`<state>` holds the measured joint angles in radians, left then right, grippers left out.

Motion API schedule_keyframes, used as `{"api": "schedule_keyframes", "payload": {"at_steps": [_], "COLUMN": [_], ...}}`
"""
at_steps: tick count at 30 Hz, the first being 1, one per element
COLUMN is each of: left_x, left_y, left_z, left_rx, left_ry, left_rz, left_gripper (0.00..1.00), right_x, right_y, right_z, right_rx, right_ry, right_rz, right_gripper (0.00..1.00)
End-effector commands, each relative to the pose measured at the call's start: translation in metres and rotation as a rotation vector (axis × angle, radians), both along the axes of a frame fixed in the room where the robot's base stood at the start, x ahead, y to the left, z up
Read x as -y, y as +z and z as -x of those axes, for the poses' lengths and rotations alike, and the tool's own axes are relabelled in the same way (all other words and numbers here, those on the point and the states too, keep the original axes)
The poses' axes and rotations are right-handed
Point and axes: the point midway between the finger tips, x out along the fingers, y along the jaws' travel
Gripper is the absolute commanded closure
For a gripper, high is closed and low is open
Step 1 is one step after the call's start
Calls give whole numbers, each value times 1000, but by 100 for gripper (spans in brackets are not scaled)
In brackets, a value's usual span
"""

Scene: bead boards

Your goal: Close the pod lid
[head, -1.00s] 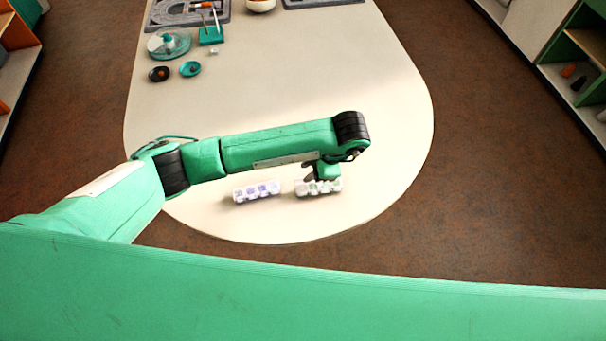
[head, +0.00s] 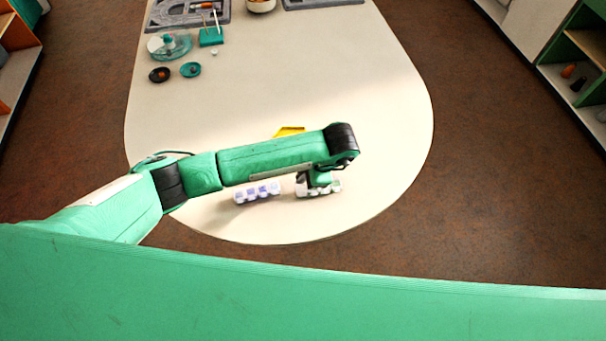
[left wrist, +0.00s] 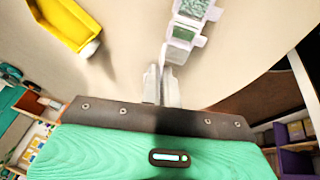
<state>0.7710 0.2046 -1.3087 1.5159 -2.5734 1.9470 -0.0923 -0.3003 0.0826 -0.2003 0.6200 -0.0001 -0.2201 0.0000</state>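A white row of pods with green contents (head: 332,188) lies near the table's rounded front end. In the left wrist view the pod row (left wrist: 190,12) shows open compartments of green bits, with a thin white flap (left wrist: 164,55) standing up at its near end. A second row with purple contents (head: 257,193) lies to its left. My left gripper (head: 303,189) is at the left end of the green row. Its fingers (left wrist: 162,84) look shut, close together at the near end of the row, by the flap. I cannot tell whether they touch it. My right gripper is out of view.
A yellow item (head: 290,131) lies behind my left arm; it also shows in the left wrist view (left wrist: 66,24). A clear round container (head: 169,45), small dishes (head: 190,69), a teal stand (head: 211,36) and grey trays are at the far end. The table's middle is clear.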

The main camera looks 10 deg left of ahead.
Motion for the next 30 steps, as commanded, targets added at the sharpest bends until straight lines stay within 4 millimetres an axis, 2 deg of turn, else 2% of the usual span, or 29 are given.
{"api": "schedule_keyframes", "payload": {"at_steps": [8,20,26,30], "left_x": [1,5,7,8], "left_y": [-2,-9,-10,-11], "left_z": [3,17,24,26], "left_rx": [57,326,454,522], "left_ry": [-3,-6,-5,-3], "left_rz": [-17,-94,-131,-150], "left_gripper": [100,100,100,100], "right_x": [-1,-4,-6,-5], "right_y": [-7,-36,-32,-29], "right_z": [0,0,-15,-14], "right_rx": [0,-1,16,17], "right_ry": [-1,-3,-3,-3], "right_rz": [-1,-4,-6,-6], "right_gripper": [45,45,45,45]}}
